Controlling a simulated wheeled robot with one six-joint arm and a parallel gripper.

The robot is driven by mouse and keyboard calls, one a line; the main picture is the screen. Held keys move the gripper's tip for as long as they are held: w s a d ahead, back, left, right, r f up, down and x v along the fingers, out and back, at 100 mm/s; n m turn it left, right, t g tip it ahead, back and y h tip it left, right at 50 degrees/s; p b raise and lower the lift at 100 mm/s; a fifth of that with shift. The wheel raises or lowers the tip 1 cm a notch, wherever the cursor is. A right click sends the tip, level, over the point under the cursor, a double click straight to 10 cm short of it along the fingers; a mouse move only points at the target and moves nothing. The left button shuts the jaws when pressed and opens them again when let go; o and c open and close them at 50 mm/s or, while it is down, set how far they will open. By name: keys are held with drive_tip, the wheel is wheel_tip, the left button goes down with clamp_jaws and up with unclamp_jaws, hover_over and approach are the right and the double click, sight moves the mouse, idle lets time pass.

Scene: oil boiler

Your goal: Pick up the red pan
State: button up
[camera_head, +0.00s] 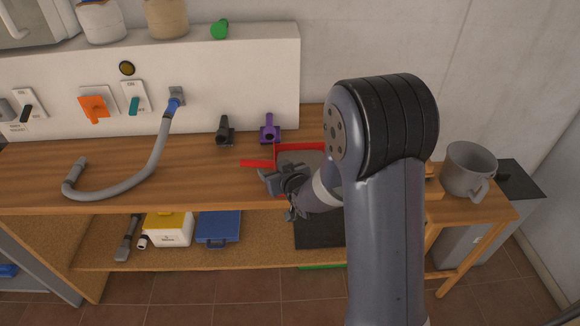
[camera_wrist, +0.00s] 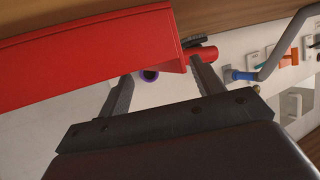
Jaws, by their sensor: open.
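The red pan (camera_head: 299,147) is on the wooden counter, mostly hidden behind my arm and gripper in the head view. Its rim and a flat red handle (camera_head: 256,163) pointing left show there. In the wrist view the red pan (camera_wrist: 90,60) fills the upper left, very close, with a rounded red end at its right. My gripper (camera_head: 270,180) is at the counter's front edge, close to the handle. In the wrist view its two fingers (camera_wrist: 160,68) are apart, reaching up to the red pan's lower edge. I cannot tell whether they touch it.
A black fitting (camera_head: 224,132) and a purple fitting (camera_head: 269,130) stand behind the pan. A grey hose (camera_head: 155,160) lies to the left. A grey mug (camera_head: 469,170) stands on the right. The lower shelf holds a blue case (camera_head: 218,226) and a yellow-topped box (camera_head: 169,229).

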drive_tip(key=shift+x, duration=0.95)
drive_tip(key=shift+c, duration=0.3)
drive_tip(key=shift+s, duration=0.1)
clamp_jaws()
